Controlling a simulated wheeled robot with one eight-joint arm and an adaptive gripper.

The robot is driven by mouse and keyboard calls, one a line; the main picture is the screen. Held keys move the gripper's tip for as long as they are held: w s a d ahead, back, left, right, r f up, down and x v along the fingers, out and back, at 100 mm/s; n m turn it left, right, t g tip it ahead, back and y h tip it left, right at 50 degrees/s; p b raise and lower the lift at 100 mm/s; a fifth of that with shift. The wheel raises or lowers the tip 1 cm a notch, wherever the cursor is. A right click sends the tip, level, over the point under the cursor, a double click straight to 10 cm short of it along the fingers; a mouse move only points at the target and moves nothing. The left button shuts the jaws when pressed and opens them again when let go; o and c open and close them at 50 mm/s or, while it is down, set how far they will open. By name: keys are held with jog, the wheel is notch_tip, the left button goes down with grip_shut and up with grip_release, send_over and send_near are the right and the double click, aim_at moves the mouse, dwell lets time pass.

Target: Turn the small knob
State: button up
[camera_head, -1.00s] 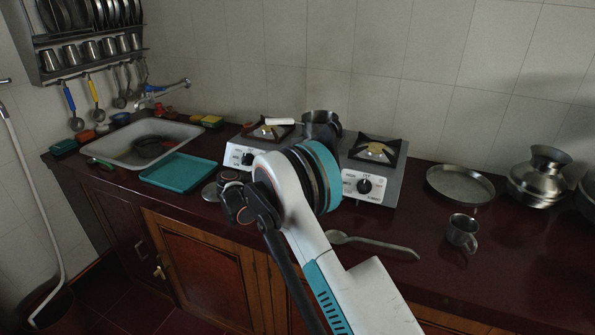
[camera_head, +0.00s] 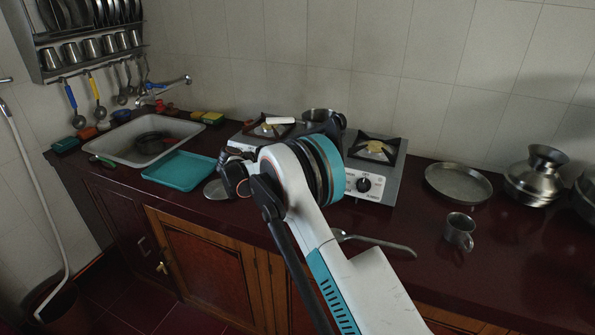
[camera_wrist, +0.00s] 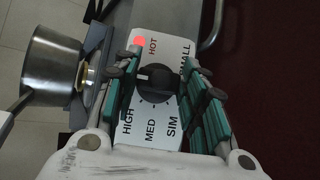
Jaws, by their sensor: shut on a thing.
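The small knob (camera_wrist: 155,79) is a black dial on a white panel (camera_wrist: 150,126) in the wrist view, with the words SMALL, HIGH, MED and SIM around it. A red light (camera_wrist: 141,41) glows beside the word HOT. My gripper (camera_wrist: 160,66) has its teal-padded fingers on either side of the knob, shut on it. In the head view, my gripper (camera_head: 233,162) is at the left front of the two-burner stove (camera_head: 392,168) and hides the left knob. The right knob (camera_head: 364,184) shows clear of my arm.
A steel pot (camera_head: 318,116) stands on the stove and also shows in the wrist view (camera_wrist: 52,65). A teal tray (camera_head: 180,170) and sink (camera_head: 125,150) lie left. A ladle (camera_head: 380,243), mug (camera_head: 459,231), plate (camera_head: 458,184) and steel vase (camera_head: 535,180) stand right.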

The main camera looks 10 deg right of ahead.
jog(key=o, duration=1)
jog(key=shift+o, duration=0.2)
jog(key=v, duration=1.2)
